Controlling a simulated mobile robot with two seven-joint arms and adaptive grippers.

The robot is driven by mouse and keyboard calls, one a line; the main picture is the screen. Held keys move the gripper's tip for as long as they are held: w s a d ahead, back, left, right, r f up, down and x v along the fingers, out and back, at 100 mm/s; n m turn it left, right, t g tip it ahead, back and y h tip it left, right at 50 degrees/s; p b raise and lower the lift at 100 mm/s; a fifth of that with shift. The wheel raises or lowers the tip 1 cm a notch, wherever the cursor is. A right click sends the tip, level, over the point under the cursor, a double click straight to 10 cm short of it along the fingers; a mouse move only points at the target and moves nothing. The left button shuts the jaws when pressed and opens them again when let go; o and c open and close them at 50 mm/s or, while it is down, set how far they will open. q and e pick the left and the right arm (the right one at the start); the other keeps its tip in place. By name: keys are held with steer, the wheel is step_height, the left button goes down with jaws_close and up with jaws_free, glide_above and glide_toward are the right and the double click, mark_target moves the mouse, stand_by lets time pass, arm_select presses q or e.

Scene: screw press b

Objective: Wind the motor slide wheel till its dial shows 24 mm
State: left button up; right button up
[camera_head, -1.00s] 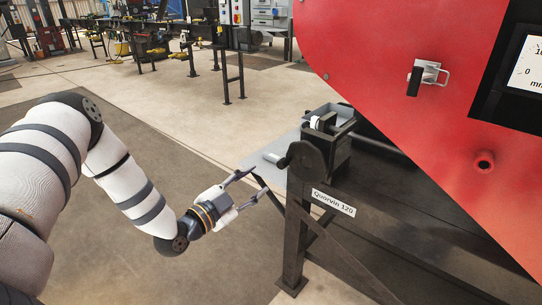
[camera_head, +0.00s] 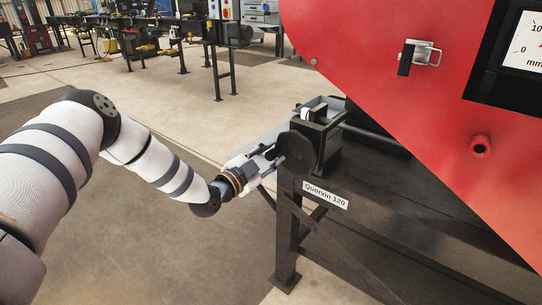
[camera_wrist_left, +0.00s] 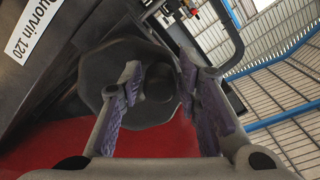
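The motor slide wheel is the dark round disc (camera_head: 294,152) at the end of the black bench, beside the "Quorvin 120" label. In the left wrist view the wheel (camera_wrist_left: 112,60) fills the middle, with a dark round knob (camera_wrist_left: 158,84) end-on. My left gripper (camera_head: 267,160) is at the wheel's near side. In the wrist view its fingers (camera_wrist_left: 160,82) stand apart on either side of the knob; no firm contact shows. In the head view the gripper hides the knob. A small white face (camera_head: 305,113) shows above the wheel; its reading is too small to tell. My right gripper is out of view.
A red machine panel (camera_head: 400,100) with a latch (camera_head: 419,57) and a partly cut-off mm display (camera_head: 527,45) stands right of the bench (camera_head: 400,225). A bench leg (camera_head: 286,235) stands below the wheel. The floor left of it is clear.

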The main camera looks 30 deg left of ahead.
arm_select(q)
jaws_close()
